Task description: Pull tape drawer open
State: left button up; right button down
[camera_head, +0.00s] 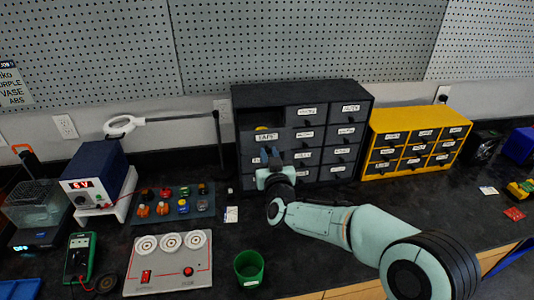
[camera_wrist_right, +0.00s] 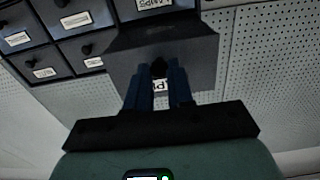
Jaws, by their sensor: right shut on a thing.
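The tape drawer (camera_head: 255,148), labelled TAPE, is in the left column of the dark grey cabinet (camera_head: 366,103). It stands out from the cabinet front, with a dark opening above it and something yellow inside. In the right wrist view, the drawer front (camera_wrist_right: 203,60) is straight ahead, with its label partly hidden by my fingers. My right gripper (camera_head: 270,157) is at the drawer front. In the right wrist view its blue fingers (camera_wrist_right: 160,88) are shut on the dark drawer knob (camera_wrist_right: 158,68). My left gripper is not in view.
A yellow drawer cabinet (camera_head: 418,118) stands to the right. A green cup (camera_head: 249,268), a control panel (camera_head: 168,262), a green multimeter (camera_head: 80,256) and a tray of coloured knobs (camera_head: 174,205) lie on the left of the dark bench. A magnifier lamp (camera_head: 120,126) stands behind them.

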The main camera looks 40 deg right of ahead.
jog(key=shift+s+a+r, duration=0.1)
jog(key=shift+s+a, duration=0.15)
jog(key=shift+s, duration=0.2)
jog(key=shift+w+d, duration=0.1)
jog(key=c, duration=1)
grip_release()
jog(key=shift+w, duration=0.1)
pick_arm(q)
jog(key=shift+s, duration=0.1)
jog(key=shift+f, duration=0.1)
pick_arm(e)
jog(key=shift+s, duration=0.2)
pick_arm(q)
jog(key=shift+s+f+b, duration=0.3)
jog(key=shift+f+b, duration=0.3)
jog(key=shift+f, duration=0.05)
pick_arm(e)
jog(key=v, duration=1.3)
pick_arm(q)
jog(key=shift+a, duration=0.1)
